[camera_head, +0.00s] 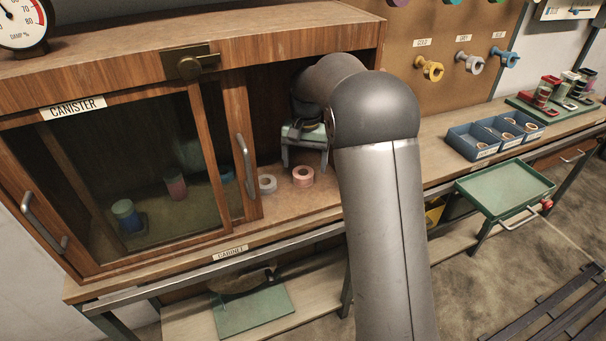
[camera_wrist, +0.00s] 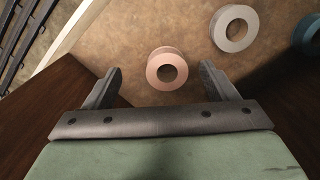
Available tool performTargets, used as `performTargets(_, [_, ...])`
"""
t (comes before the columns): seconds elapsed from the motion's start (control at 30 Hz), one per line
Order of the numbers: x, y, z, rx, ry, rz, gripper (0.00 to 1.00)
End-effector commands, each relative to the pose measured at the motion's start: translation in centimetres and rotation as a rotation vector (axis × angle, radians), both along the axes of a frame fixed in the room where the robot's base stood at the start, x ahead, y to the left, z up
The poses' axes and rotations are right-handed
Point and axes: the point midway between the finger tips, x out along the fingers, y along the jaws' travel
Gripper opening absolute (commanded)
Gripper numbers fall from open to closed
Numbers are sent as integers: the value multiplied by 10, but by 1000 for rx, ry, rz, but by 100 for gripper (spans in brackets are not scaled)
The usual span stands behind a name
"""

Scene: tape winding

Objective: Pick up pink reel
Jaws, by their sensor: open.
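The pink reel (camera_head: 303,176) stands on the cabinet floor near the open front edge, below and a little left of my gripper (camera_head: 305,168). In the wrist view the pink reel (camera_wrist: 167,69) shows as a ring with a dark centre hole. My gripper (camera_wrist: 160,80) is open and empty. Its two fingers point down on either side of the reel in that view, apart from it. The reel appears below the fingertips; the exact height gap is hard to tell.
A white reel (camera_head: 267,184) lies just left of the pink one, and a blue reel (camera_head: 227,174) is farther left behind the glass door (camera_head: 150,170). A green tray (camera_head: 506,188) stands at right.

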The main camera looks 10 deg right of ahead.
Motion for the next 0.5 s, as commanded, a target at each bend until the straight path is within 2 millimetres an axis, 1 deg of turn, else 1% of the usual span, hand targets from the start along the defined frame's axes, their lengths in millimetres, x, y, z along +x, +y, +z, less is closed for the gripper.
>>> performTargets(0.03, [10, 1, -2, -11, -9, -2, 79])
performTargets(0.13, [22, 2, -8, -27, -24, -6, 79])
performTargets(0.23, [25, 3, -18, -31, -28, -8, 79])
performTargets(0.4, [24, 2, -41, -32, -27, -8, 79])
performTargets(0.5, [25, 2, -51, -32, -29, -7, 79])
